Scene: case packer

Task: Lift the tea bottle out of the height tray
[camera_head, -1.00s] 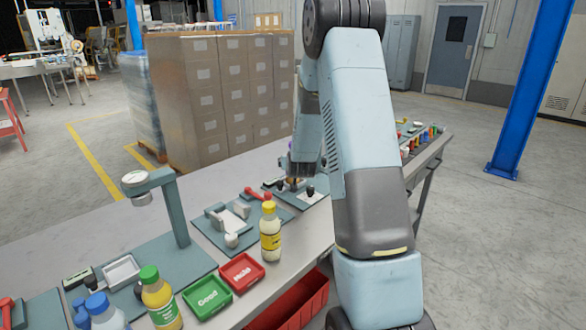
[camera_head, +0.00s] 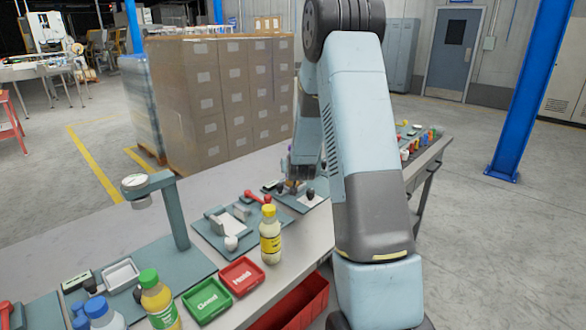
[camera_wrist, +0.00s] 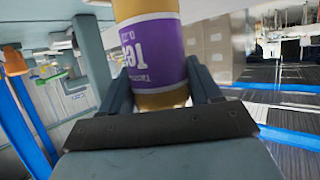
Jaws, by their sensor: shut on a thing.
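The tea bottle (camera_wrist: 158,45) has a purple label with white letters and amber-brown contents. It fills the middle of the wrist view, between the two fingers of my gripper (camera_wrist: 160,92). The fingers are shut on its sides. Its upper part runs out of the frame. In the head view my arm hides most of the gripper, beside a teal station (camera_head: 312,203) on the bench; only small bits of purple show there. The height tray cannot be made out with certainty, nor whether the bottle touches it.
A yellow-capped bottle (camera_head: 270,240) stands nearer on the bench, beside red (camera_head: 242,290) and green (camera_head: 207,319) trays. A gauge stand (camera_head: 175,215) rises at the left. A green-capped bottle (camera_head: 158,300) stands in front. Stacked cartons (camera_head: 190,100) are behind the bench.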

